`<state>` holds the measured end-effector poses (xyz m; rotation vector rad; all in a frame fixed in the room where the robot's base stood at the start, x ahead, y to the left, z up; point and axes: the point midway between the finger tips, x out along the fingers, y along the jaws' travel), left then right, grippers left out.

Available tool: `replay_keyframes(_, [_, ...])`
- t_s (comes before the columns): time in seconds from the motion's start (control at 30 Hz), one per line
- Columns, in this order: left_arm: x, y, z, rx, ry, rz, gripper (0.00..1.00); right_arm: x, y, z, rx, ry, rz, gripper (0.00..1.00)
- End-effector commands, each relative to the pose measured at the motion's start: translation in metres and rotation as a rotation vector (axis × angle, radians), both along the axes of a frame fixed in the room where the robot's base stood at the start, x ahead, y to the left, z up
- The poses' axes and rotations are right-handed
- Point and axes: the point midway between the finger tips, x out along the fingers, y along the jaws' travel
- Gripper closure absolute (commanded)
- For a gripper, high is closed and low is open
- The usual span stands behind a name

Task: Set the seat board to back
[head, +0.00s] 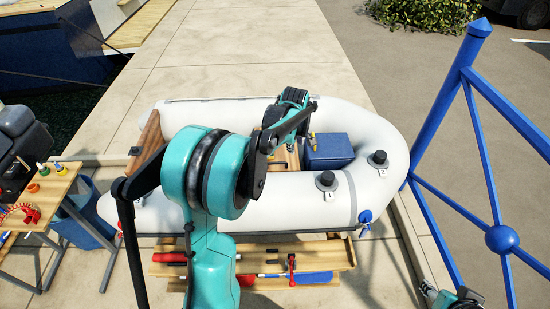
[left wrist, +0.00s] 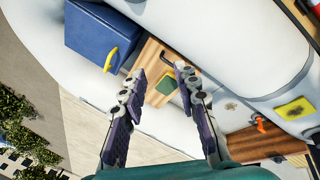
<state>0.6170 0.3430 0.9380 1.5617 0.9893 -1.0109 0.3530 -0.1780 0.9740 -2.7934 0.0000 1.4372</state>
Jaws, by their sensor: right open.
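The seat board (head: 285,158) is a brown wooden plank across the white inflatable dinghy (head: 290,212). My left arm hides much of it in the head view. My right gripper (head: 430,291) is low at the bottom right, away from the dinghy, open.
A blue box (head: 328,150) with a yellow handle sits in the dinghy beside the board. A wooden transom (head: 148,138) closes the dinghy's left end. A wooden bench (head: 340,252) with tools stands in front. A blue railing (head: 450,90) is at right, a tool table (head: 50,195) at left.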

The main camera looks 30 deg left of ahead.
Motion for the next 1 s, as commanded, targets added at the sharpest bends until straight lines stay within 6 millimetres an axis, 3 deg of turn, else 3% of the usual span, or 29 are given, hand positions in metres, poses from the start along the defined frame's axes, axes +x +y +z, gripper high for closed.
replay_keyframes(0.03, [0.016, 0.018, -0.013, -0.024, 0.010, 0.084, 0.69, 0.000, 0.000, 0.006, 0.000, 0.000, 0.000, 0.54])
replay_keyframes(0.2, [0.050, 0.069, -0.069, -0.105, 0.038, 0.380, 0.69, 0.000, 0.000, 0.015, 0.000, 0.000, 0.000, 0.54])
replay_keyframes(0.4, [0.065, 0.113, -0.131, -0.166, 0.060, 0.652, 0.69, 0.000, 0.000, 0.023, 0.000, 0.000, 0.000, 0.54])
replay_keyframes(0.67, [0.068, 0.130, -0.167, -0.191, 0.068, 0.771, 0.69, 0.000, 0.000, 0.023, 0.000, 0.000, 0.000, 0.54])
replay_keyframes(1.0, [0.076, 0.136, -0.219, -0.190, 0.067, 0.769, 0.69, 0.000, 0.000, 0.003, 0.000, 0.000, 0.000, 0.54])
